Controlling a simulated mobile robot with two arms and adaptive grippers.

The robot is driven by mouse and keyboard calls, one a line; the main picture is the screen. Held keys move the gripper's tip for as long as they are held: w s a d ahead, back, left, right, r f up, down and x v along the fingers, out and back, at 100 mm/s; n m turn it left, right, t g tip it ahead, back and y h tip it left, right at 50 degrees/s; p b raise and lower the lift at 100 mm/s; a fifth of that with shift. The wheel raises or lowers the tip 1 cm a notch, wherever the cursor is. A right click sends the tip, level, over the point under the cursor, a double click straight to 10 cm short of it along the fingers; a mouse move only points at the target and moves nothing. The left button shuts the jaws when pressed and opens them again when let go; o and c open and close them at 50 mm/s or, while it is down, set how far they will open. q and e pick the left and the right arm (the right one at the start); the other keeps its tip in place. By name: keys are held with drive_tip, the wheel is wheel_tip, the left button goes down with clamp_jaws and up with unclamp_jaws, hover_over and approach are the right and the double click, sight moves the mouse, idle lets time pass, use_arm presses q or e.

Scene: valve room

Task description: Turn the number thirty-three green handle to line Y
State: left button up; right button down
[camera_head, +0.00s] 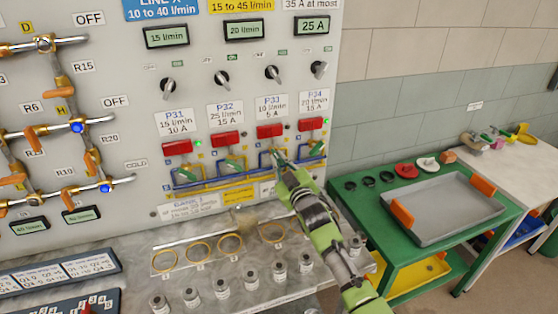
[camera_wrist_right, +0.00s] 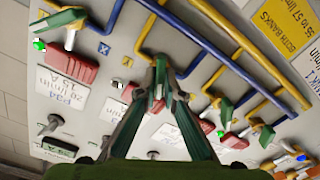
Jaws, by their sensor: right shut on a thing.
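The number thirty-three station carries the label P33 (camera_head: 271,106) above a red block (camera_head: 270,130) on the grey panel. My right gripper (camera_head: 276,156) reaches up to its valve, just below that block. In the right wrist view, the right gripper (camera_wrist_right: 158,92) has its two fingers closed together at the P33 valve. A small Y plate (camera_wrist_right: 127,62) and an X plate (camera_wrist_right: 103,48) show beside the pipes there. My left gripper is not in view.
The P34 green handle (camera_wrist_right: 62,18) and P32 green handle (camera_head: 233,163) flank the gripper closely. Blue and yellow pipes run below the handles. A grey ledge (camera_head: 225,240) with rings and small weights lies beneath. A green table (camera_head: 350,205) with a tray stands right.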

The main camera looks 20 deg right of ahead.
drive_tip(key=m, duration=1.1)
drive_tip(key=shift+f+m, duration=0.1)
drive_tip(key=shift+m, duration=1.8)
drive_tip(key=c, duration=2.2)
unclamp_jaws()
drive_tip(key=shift+o, duration=0.2)
drive_tip(key=s, duration=1.2)
drive_tip(key=shift+d, duration=0.25)
